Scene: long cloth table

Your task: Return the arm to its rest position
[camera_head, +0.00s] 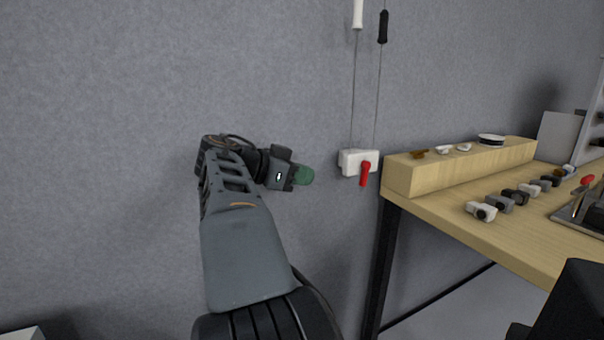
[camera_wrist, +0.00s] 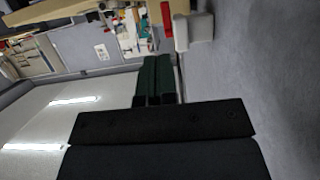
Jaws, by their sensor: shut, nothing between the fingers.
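My gripper (camera_head: 303,175) has green fingertips and is shut with nothing between the fingers. In the head view my grey arm reaches up from the bottom and bends right, with the gripper in front of the grey wall. The gripper is left of a white wall box (camera_head: 352,161) with a red lever (camera_head: 366,173) that hangs down. The fingers also show in the wrist view (camera_wrist: 155,80), close together. The red lever (camera_wrist: 167,20) and white box (camera_wrist: 199,27) show beyond them there, apart from the fingers.
A wooden table (camera_head: 450,219) stands at the right, with a raised wooden shelf (camera_head: 462,165) along the wall. Several small fittings lie on it, beside a dark tray (camera_head: 572,218). Two cords with a white handle (camera_head: 357,14) and a black handle (camera_head: 383,27) hang above the box.

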